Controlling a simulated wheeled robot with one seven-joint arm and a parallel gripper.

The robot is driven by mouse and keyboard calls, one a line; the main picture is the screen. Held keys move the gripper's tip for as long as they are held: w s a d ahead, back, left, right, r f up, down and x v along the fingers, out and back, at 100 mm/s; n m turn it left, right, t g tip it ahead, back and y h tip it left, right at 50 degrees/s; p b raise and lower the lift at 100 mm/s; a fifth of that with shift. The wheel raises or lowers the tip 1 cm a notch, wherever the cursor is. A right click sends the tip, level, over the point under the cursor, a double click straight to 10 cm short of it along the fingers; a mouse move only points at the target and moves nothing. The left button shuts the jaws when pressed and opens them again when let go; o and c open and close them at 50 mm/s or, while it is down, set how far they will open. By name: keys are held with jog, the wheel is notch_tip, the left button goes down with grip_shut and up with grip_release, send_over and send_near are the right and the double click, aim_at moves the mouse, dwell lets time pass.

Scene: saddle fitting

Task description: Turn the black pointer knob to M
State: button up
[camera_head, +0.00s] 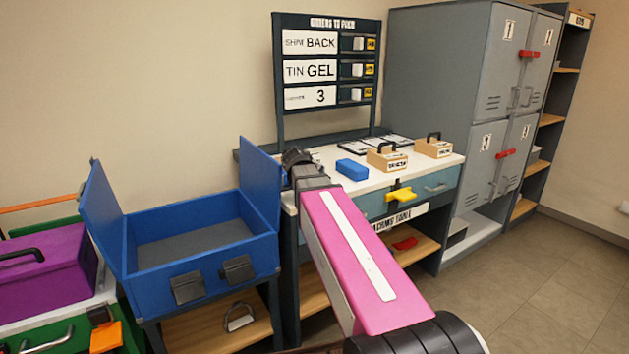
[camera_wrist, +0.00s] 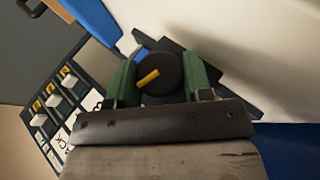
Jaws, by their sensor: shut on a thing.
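The black pointer knob (camera_wrist: 166,88) shows in the wrist view, round with a yellow pointer bar (camera_wrist: 148,77) on its face. The bar runs at a slant, from lower left to upper right. A dark plate (camera_wrist: 228,88) shows behind the knob. My gripper (camera_wrist: 160,80) has its green fingers on the left and right sides of the knob and is shut on it. No letter marks can be read around the knob, so I cannot tell which letter the pointer faces. In the head view my pink arm reaches to the table's left end, and the knob cannot be made out there.
The white-topped table (camera_head: 330,158) carries a blue block (camera_head: 352,170) and two wooden boxes with black handles (camera_head: 386,158) (camera_head: 433,147). A sign board (camera_head: 328,70) stands at its back. An open blue chest (camera_head: 205,240) stands close left of my arm. Grey lockers (camera_head: 470,100) stand right.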

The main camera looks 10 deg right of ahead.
dwell(0.4)
jog(key=o, duration=0.9)
jog(key=v, duration=1)
jog(key=shift+s+a+r, duration=0.15)
jog(key=shift+s+a, duration=0.1)
jog(key=shift+a, duration=0.05)
